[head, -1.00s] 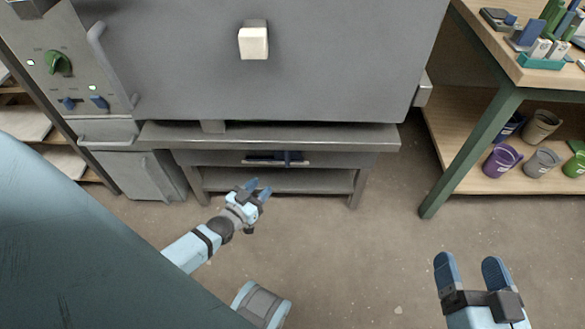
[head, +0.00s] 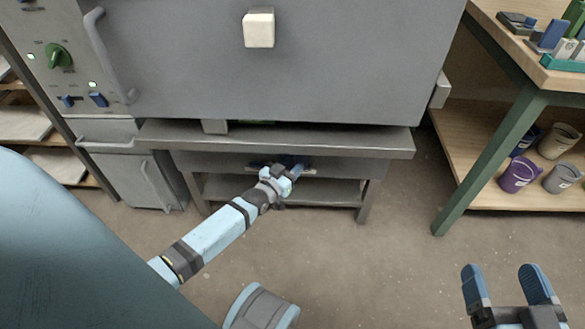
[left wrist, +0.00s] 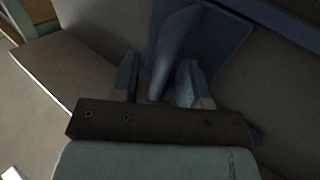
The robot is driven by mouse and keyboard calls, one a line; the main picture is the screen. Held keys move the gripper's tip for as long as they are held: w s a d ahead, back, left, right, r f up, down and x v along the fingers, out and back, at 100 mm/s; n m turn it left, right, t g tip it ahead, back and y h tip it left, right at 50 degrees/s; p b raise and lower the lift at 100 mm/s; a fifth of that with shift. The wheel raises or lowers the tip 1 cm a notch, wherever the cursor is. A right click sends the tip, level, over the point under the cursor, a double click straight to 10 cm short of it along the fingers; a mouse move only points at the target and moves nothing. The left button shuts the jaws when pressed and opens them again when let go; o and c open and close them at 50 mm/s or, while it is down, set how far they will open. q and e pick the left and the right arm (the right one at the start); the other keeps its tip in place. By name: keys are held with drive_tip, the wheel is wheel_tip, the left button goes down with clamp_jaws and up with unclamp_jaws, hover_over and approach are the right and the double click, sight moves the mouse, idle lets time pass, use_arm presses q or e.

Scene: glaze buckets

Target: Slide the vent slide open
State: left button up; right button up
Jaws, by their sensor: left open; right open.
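The vent slide appears as a dark blue plate (left wrist: 222,45) with a raised blue handle in the left wrist view. In the head view it lies in the low frame under the kiln, mostly hidden behind my left gripper (head: 294,170). My left gripper is open, and in the left wrist view its two fingers (left wrist: 157,80) stand on either side of the handle's near end. I cannot tell whether they touch it. My right gripper (head: 504,275) is open and empty above the floor at lower right.
The grey kiln (head: 270,80) stands above on a metal stand (head: 280,140) whose top ledge overhangs the slide. A green-legged workbench (head: 490,155) with buckets on its lower shelf stands to the right. The floor between is clear.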

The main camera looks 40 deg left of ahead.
use_arm(q)
drive_tip(key=shift+w, duration=0.35)
use_arm(e)
drive_tip(key=shift+w+r, duration=0.1)
drive_tip(key=shift+r, duration=0.1)
use_arm(q)
clamp_jaws()
drive_tip(key=s+a+p, duration=0.3)
drive_tip(key=s+a, duration=0.1)
drive_tip(key=a, duration=0.3)
drive_tip(key=shift+s, duration=0.2)
unclamp_jaws()
use_arm(e)
drive_tip(key=shift+s+a+f+m+g+h, duration=0.15)
drive_tip(key=shift+s+a+m+g, duration=0.1)
drive_tip(key=shift+s+m, duration=0.2)
drive_tip(key=shift+s+a+f+m+g+h, duration=0.1)
drive_tip(key=shift+s+a+m+g+h, duration=0.1)
drive_tip(key=shift+s+m, duration=0.25)
drive_tip(key=shift+r, duration=0.1)
